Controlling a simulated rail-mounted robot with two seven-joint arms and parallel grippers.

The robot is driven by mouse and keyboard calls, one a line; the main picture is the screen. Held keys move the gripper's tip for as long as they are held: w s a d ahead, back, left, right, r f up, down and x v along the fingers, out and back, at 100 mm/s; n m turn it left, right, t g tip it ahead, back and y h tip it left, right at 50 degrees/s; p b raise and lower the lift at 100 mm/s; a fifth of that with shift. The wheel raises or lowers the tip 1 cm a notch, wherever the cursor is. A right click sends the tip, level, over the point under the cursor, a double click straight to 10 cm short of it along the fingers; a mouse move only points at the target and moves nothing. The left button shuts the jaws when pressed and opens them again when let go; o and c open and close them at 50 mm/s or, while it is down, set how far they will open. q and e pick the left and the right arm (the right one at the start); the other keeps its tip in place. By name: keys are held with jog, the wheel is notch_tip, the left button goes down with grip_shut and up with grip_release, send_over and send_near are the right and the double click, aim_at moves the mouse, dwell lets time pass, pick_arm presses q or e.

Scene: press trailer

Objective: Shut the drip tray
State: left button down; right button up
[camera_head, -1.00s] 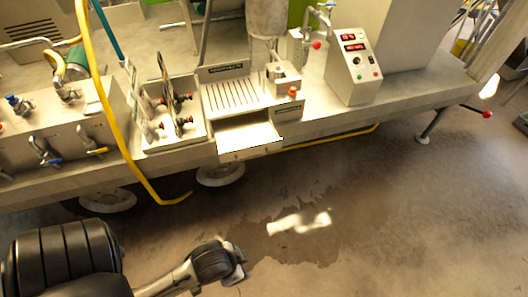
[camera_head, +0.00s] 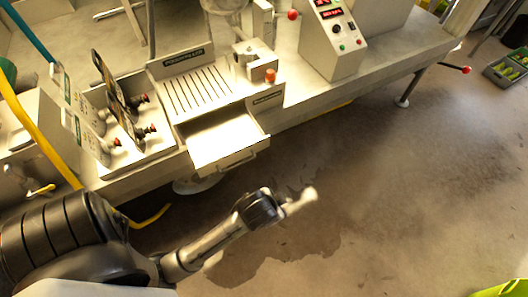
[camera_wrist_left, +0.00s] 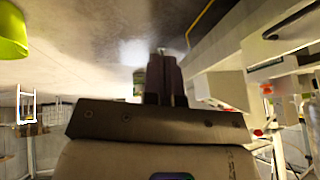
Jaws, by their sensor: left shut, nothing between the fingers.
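The drip tray (camera_head: 228,140) is a pale drawer pulled out from under the slotted grate (camera_head: 203,92) in the head view. A bar handle is on its front. My left gripper (camera_head: 308,196) is in front of the trailer, to the right of and below the tray in the picture, apart from it. In the left wrist view its dark fingers (camera_wrist_left: 167,82) are together with nothing between them. A pale box with a dark handle or slot shows at the upper right there; I cannot tell if it is the tray. My right gripper is out of view.
A control box (camera_head: 333,38) with red displays stands right of the grate. Levers in a tray (camera_head: 153,163) stand to the left. A yellow hose (camera_head: 40,140) hangs at the left. The floor (camera_head: 400,190) before the trailer is mostly open.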

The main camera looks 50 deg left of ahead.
pick_arm(q)
jog(key=w+a+f+m+y+b, duration=0.1)
jog(key=w+a+f+y+b, duration=0.1)
jog(key=w+f+y+b, duration=0.3)
jog(key=m+g+y+b, duration=0.25)
jog(key=m+y, duration=0.85)
jog(key=m, duration=0.6)
send_near(260, 146)
jog(key=shift+g, duration=0.25)
jog(key=a, duration=0.2)
jog(key=w+a+b, duration=0.1)
jog(key=a, duration=0.2)
jog(key=a+b, duration=0.1)
jog(key=a, duration=0.1)
jog(key=shift+w+a+f, duration=0.15)
jog(key=shift+w+f, duration=0.05)
jog(key=shift+w, duration=0.05)
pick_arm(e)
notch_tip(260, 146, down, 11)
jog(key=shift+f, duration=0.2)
pick_arm(q)
jog(key=shift+a, duration=0.15)
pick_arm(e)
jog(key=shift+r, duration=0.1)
